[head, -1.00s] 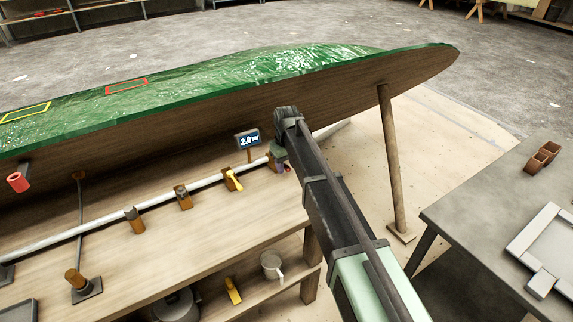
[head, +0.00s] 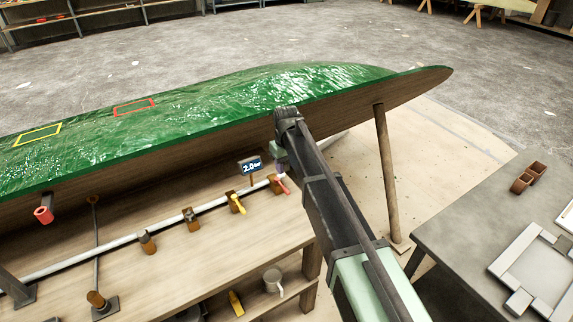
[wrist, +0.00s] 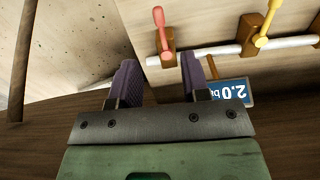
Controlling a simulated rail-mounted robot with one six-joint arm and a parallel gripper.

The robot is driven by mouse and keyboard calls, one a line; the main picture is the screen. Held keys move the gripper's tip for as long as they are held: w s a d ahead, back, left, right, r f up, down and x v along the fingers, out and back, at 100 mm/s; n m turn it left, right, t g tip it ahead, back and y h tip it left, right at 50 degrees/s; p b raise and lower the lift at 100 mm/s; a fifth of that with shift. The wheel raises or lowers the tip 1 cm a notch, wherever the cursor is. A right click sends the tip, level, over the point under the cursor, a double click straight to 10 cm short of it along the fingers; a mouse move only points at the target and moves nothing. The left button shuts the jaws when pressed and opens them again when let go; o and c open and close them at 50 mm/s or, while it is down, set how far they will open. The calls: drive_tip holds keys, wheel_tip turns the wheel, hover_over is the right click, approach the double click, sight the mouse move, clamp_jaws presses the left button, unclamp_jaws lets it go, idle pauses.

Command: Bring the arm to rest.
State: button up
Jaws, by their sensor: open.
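My arm reaches up from the lower right of the head view to the edge of the green hull mould (head: 215,105). My gripper (wrist: 160,75) shows in the wrist view with its two purple fingers apart and nothing between them. In the head view the gripper is small and mostly hidden by my arm, beside the red-handled valve (head: 279,184). In the wrist view the red valve handle (wrist: 160,30) stands beyond the fingers, apart from them. The 2.0 display (wrist: 231,92) is just right of the right finger.
A white pipe (head: 120,240) with several valves, one with a yellow handle (head: 237,204), runs along the wooden bench (head: 215,250). A wooden prop (head: 388,180) stands under the mould to the right.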

idle(0.4)
drive_tip(key=s+d+m, duration=0.7)
drive_tip(key=s+d, duration=1.6)
drive_tip(key=s, duration=0.4)
drive_tip(key=shift+s+r+p, duration=0.25)
drive_tip(key=shift+s+p, duration=0.05)
drive_tip(key=shift+s, duration=0.05)
